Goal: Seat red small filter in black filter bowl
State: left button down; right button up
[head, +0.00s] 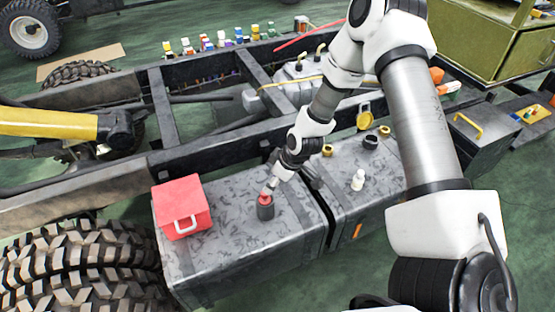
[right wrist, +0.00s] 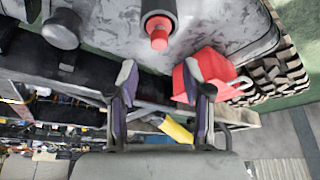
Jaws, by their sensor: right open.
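The black filter bowl (head: 265,212) stands upright on the grey tank top in the head view, right of the red box. The red small filter (head: 264,199) shows at the bowl's mouth. In the right wrist view the filter (right wrist: 159,38) sticks out of the black bowl (right wrist: 155,6); how deep it sits is hidden. My right gripper (right wrist: 163,78) is open and empty, its two fingers apart and clear of the filter. In the head view the right gripper (head: 271,187) is just above and behind the bowl. My left gripper is not in view.
A red box (head: 182,205) with a white handle stands on the tank (head: 230,255), left of the bowl. A small white bottle (head: 358,180) stands to the right. Frame rails (head: 210,150) run behind. The tank's front top is clear.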

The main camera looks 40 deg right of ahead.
pick_arm(q)
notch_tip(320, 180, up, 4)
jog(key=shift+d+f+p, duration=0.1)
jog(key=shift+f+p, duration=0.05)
jog(key=shift+p, duration=0.9)
pick_arm(e)
jog(key=s+a+f+m+g, duration=0.1)
jog(key=s+a+f+m, duration=0.1)
jog(key=s, duration=0.6)
jog(key=s+a+f+m+g+h, duration=0.1)
jog(key=s+a, duration=0.3)
jog(key=s, duration=0.5)
jog(key=s+a+f+m+g+h, duration=0.1)
jog(key=s+a+f+m+g, duration=0.1)
jog(key=s, duration=0.6)
jog(key=shift+s+a+f+m, duration=0.15)
jog(key=shift+a+f+m, duration=0.15)
jog(key=shift+a+f, duration=0.5)
